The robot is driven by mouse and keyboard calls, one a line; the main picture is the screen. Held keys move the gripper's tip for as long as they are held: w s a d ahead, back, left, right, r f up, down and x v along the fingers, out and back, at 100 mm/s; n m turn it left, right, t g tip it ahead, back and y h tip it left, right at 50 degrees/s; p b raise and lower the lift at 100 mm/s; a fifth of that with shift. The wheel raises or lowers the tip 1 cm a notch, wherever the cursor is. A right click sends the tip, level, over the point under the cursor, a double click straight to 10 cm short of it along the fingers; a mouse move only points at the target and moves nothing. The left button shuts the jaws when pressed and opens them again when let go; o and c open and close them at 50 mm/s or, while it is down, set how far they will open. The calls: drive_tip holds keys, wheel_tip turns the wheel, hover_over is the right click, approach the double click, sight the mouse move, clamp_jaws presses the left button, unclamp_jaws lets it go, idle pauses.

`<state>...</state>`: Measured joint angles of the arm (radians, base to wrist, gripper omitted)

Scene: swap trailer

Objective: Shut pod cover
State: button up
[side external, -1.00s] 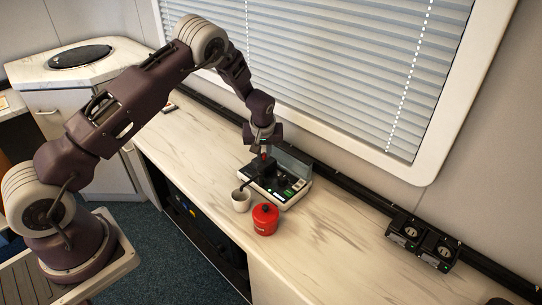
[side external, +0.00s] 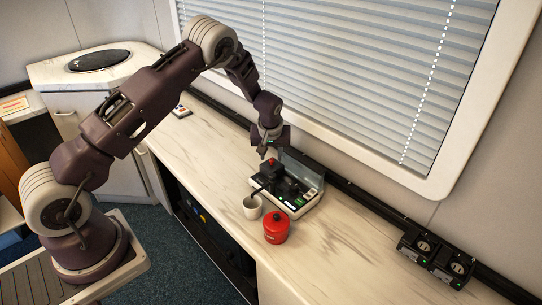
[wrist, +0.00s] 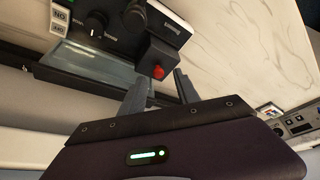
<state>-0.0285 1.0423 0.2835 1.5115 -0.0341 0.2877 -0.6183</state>
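The pod machine (side external: 298,203) is a low black and light-grey unit on the counter. Its cover (side external: 305,172) stands raised along the rear edge, on the window side. In the wrist view the cover (wrist: 98,70) appears as a grey-green, see-through panel left of my fingers. My gripper (side external: 267,154) is above the machine's rear left part. In the wrist view my gripper (wrist: 160,90) has its two fingers apart with nothing held between them. A red button (wrist: 158,72) on a black block shows just beyond the fingertips. Whether a finger touches the cover, I cannot tell.
A white cup (side external: 252,207) stands at the machine's front left, and a red canister (side external: 276,228) stands close in front. A dark rail with socket boxes (side external: 437,258) runs along the wall below the window blinds.

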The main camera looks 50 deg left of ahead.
drive_tip(key=v, duration=0.5)
drive_tip(key=shift+r, duration=0.3)
wheel_tip(320, 180, up, 14)
drive_tip(key=m+h, duration=0.1)
hover_over(271, 171)
drive_tip(key=s+d, duration=0.5)
drive_tip(key=s, duration=0.1)
drive_tip(key=s+d+r+m+t+h, duration=0.25)
drive_tip(key=s+d+r, duration=0.25)
drive_tip(key=s+r, duration=0.5)
drive_tip(key=s+d+m, duration=0.2)
drive_tip(key=s, duration=0.8)
drive_tip(key=s+d+m, duration=0.2)
drive_tip(key=s+m, duration=0.1)
drive_tip(key=s, duration=0.7)
drive_tip(key=shift+s+r, duration=0.4)
drive_tip(key=shift+w+m, duration=0.1)
drive_tip(key=shift+m, duration=0.15)
drive_tip(key=shift+c, duration=0.4)
